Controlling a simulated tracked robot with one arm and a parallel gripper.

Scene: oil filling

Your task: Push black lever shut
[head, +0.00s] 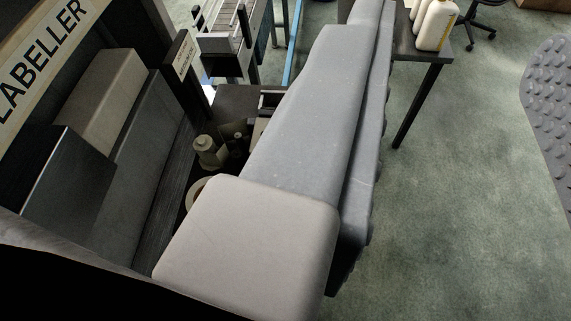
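I cannot make out the black lever in this view. Large grey links, which look like my own arm, fill the middle and hide what lies behind them. My gripper and its fingertips do not show. The machine with the LABELLER sign (42,62) stands on the left, with grey housings (100,90) inside its frame. Small pale round parts (208,152) and dark parts show between the housings and my arm. None of them can be told as the lever.
A conveyor frame (222,38) stands at the top, left of centre. A dark table (432,50) with white bottles (436,24) is at the upper right, with a wheeled chair (482,22) beside it. The green carpet (460,200) on the right is largely clear.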

